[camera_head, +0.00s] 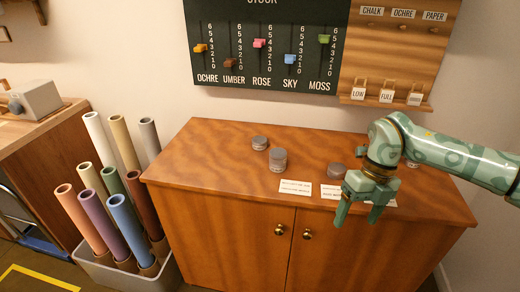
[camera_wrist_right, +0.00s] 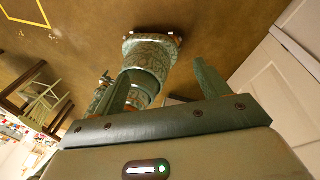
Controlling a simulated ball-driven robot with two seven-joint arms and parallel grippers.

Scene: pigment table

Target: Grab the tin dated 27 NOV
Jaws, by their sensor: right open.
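Several grey tins stand on the wooden cabinet top in the head view: a low one (camera_head: 259,143) at the back, a taller one or stack (camera_head: 278,160) in front of it, and a low one (camera_head: 336,170) left of my right gripper. Part of another (camera_head: 413,163) shows behind my arm. No date is readable on any of them, so I cannot tell which is 27 NOV. My right gripper (camera_head: 358,219) is open and empty, pointing down near the cabinet's front edge. Its fingers also show in the wrist view (camera_wrist_right: 162,70), with no tin between them.
White printed cards (camera_head: 296,187) lie along the front of the cabinet top (camera_head: 215,160); their small text is unreadable. A bin (camera_head: 105,276) of coloured tubes stands left of the cabinet. A stock board (camera_head: 265,45) and a wooden rack (camera_head: 400,50) hang behind. The cabinet top's left part is clear.

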